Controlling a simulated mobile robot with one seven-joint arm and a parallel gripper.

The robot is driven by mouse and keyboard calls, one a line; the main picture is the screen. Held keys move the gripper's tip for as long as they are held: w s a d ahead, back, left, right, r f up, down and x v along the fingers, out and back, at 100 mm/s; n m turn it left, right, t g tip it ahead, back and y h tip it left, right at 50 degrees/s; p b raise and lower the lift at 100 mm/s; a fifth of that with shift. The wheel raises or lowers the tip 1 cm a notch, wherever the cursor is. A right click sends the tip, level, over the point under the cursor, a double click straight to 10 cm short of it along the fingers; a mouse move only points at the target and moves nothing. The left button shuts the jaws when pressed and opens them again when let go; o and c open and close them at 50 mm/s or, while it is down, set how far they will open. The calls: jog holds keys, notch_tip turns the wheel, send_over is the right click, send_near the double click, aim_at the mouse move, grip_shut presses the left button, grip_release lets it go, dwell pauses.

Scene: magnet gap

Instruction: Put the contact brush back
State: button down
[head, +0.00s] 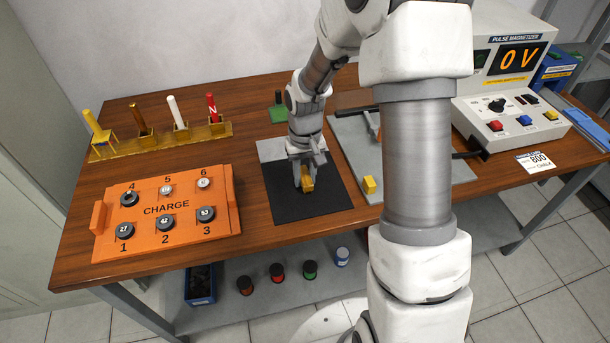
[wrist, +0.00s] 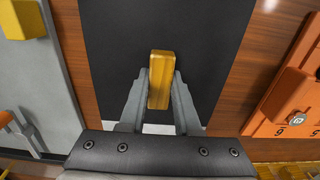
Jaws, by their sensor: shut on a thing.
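My gripper (head: 304,182) is shut on a small golden-yellow block (head: 308,184) over the black mat (head: 330,203). In the wrist view the block (wrist: 160,80) stands between the two grey fingers (wrist: 160,88), its end pointing away from my wrist. I cannot tell whether it touches the mat. No label marks any thing as the contact brush. A yellow rack (head: 160,141) at the back left holds several upright handles: yellow (head: 92,122), brown (head: 138,118), white (head: 175,110) and red (head: 212,106).
An orange CHARGE tray (head: 165,225) with numbered dark and pale discs lies front left. A grey plate (head: 447,170) with another yellow block (head: 370,185) lies right of the mat. The pulse magnetizer (head: 512,95) reads 0 V. Bare wood lies between rack and mat.

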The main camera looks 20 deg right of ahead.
jog(key=c, duration=0.6)
grip_release()
jog(key=shift+f, duration=0.1)
